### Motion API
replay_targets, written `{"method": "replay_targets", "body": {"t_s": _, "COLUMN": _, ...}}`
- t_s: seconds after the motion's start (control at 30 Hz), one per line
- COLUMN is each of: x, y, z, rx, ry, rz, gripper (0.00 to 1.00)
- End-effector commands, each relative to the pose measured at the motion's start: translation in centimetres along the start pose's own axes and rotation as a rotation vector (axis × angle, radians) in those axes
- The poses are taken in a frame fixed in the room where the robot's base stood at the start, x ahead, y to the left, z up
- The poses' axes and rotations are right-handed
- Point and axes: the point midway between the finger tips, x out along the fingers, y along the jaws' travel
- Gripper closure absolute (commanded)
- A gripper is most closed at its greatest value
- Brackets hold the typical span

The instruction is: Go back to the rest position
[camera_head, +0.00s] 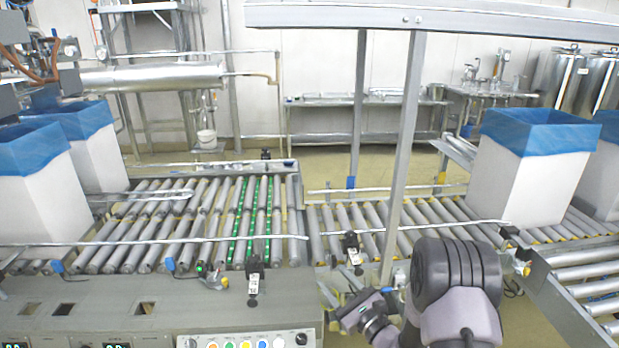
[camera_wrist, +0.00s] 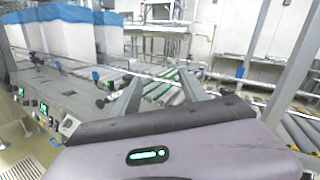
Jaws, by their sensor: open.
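My gripper (camera_wrist: 160,86) shows in the wrist view with its two grey fingers apart and nothing between them. In the head view my gripper (camera_head: 340,286) is at the lower middle, in front of the conveyor edge and beside a metal post. Parts of its fingers are hard to make out against the clutter there. It holds no box or liner. My purple-grey arm is bent beside it at the lower right.
White boxes with blue liners stand on the roller conveyor (camera_head: 170,225) at left (camera_head: 40,205) and right (camera_head: 528,185). An upright metal post (camera_head: 405,150) rises close to my gripper. A control panel (camera_head: 250,338) with coloured buttons lies in front. The middle rollers are bare.

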Motion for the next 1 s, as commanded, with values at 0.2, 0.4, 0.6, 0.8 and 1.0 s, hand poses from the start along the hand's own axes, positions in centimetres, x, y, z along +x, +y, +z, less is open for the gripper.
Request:
{"method": "replay_targets", "body": {"t_s": 0.2, "x": -3.7, "y": 12.2, "z": 19.3, "rx": -0.290, "ry": -0.125, "rz": 0.673, "gripper": 0.48}}
{"method": "replay_targets", "body": {"t_s": 0.4, "x": -19.3, "y": 18.5, "z": 24.1, "rx": -0.954, "ry": 0.066, "rz": 1.198, "gripper": 0.48}}
{"method": "replay_targets", "body": {"t_s": 0.6, "x": -28.1, "y": 13.2, "z": 23.1, "rx": -1.587, "ry": 0.369, "rz": 1.262, "gripper": 0.48}}
{"method": "replay_targets", "body": {"t_s": 0.8, "x": -29.9, "y": 10.6, "z": 23.4, "rx": -1.783, "ry": 0.477, "rz": 1.221, "gripper": 0.48}}
{"method": "replay_targets", "body": {"t_s": 1.0, "x": -29.9, "y": 10.6, "z": 23.4, "rx": -1.782, "ry": 0.476, "rz": 1.222, "gripper": 0.48}}
